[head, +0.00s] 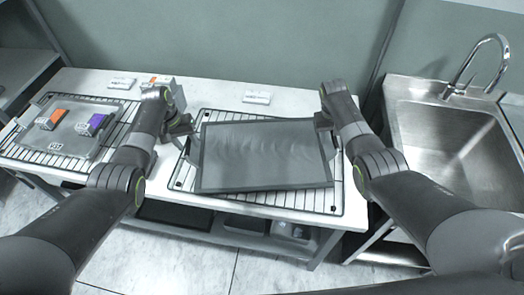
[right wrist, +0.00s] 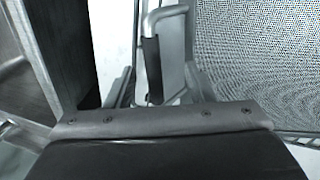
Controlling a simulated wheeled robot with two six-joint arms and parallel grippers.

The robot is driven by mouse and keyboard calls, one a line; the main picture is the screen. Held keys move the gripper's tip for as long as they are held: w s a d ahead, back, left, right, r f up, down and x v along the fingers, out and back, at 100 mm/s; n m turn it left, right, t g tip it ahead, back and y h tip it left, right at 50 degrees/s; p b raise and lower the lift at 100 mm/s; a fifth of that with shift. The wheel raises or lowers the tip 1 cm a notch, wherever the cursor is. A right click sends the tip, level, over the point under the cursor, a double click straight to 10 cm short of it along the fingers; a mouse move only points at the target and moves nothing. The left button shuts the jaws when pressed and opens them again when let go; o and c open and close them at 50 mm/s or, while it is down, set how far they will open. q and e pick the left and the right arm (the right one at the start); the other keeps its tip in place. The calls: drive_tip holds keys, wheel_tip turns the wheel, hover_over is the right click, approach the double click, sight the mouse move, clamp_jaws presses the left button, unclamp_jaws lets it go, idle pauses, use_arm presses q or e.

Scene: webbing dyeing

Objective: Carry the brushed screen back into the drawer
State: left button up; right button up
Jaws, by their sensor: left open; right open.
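The screen (head: 262,155), a grey mesh sheet in a dark frame, lies slightly askew over a wire rack (head: 338,195) on the table. It also shows at upper right in the right wrist view (right wrist: 265,45). My left gripper (head: 185,128) is open at the screen's upper left edge; contact is unclear. My right gripper (head: 325,122) is open at its upper right edge. In the right wrist view, a bent handle with a dark grip (right wrist: 151,68) stands between my open right fingers (right wrist: 155,92). I cannot identify the drawer for certain.
A sink (head: 445,125) stands at right. Dark bins (head: 240,222) sit under the table.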

use_arm(q)
drive_tip(key=shift+d+f, duration=0.2)
drive_tip(key=shift+f, duration=0.75)
use_arm(e)
drive_tip(key=shift+d+f, duration=0.2)
drive_tip(key=shift+f, duration=0.75)
use_arm(q)
drive_tip(key=shift+c, duration=0.4)
use_arm(e)
drive_tip(key=shift+c, duration=0.4)
use_arm(q)
drive_tip(key=c, duration=0.7)
use_arm(e)
drive_tip(key=c, duration=0.7)
use_arm(q)
clamp_jaws()
use_arm(e)
clamp_jaws()
drive_tip(key=shift+d, duration=0.1)
use_arm(q)
drive_tip(key=shift+a, duration=0.1)
